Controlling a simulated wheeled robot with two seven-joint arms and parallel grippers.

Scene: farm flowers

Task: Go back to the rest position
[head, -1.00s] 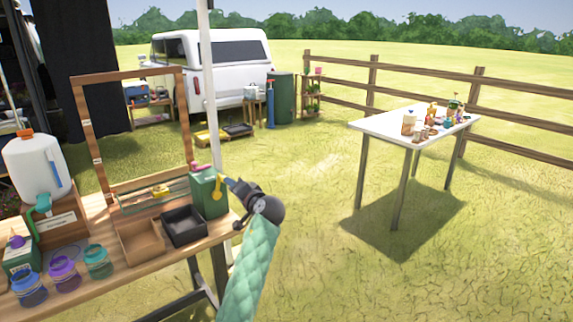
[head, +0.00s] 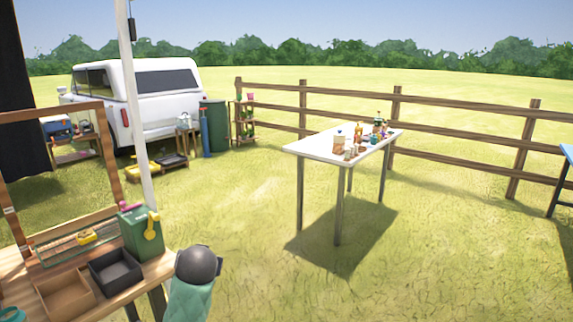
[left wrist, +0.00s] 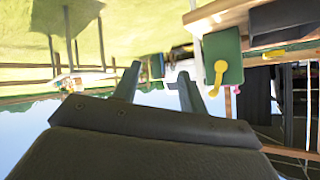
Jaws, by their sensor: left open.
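My left arm comes up at the bottom of the head view, its green padded sleeve ending in a dark round wrist joint; its fingers are hidden there. In the left wrist view my left gripper (left wrist: 157,90) is open, with nothing between its two fingers. That view appears upside down. The green box with a yellow handle (left wrist: 222,62) is beyond the fingers, to their right, apart from them. The same green box (head: 141,234) stands on the wooden workbench in the head view. My right gripper is in neither view.
The wooden workbench (head: 160,268) holds a black tray (head: 116,272), a brown tray (head: 66,297) and a wooden frame (head: 108,160). A white pole (head: 133,100) rises beside it. A white table (head: 312,147) with small items stands on open grass. A wooden fence (head: 440,124) runs behind.

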